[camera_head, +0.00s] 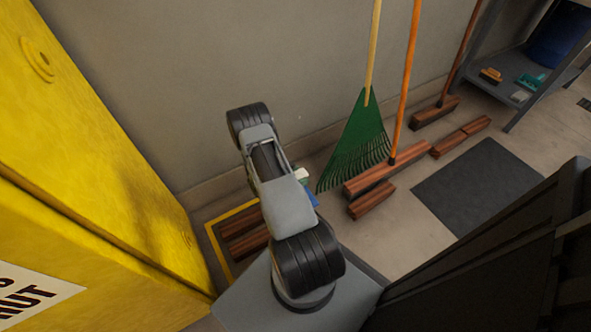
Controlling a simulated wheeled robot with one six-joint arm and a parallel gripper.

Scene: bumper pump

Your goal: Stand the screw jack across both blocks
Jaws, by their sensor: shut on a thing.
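Two reddish-brown wooden blocks (236,224) lie side by side inside a yellow outline on the floor, left of my arm. My arm hides their right ends. No screw jack can be made out. A small blue piece (316,198) and a small pale piece (301,174) peek out at the right edge of my arm; I cannot tell what they belong to. My gripper is hidden behind my own arm, so its jaws and anything in them cannot be seen.
A big yellow body (90,150) fills the left side. A green rake (357,142) and orange-handled broom (403,90) lean at the wall. Brown blocks (371,200) lie near them. A dark mat (478,185) and grey shelf (515,75) are right. Some floor between is clear.

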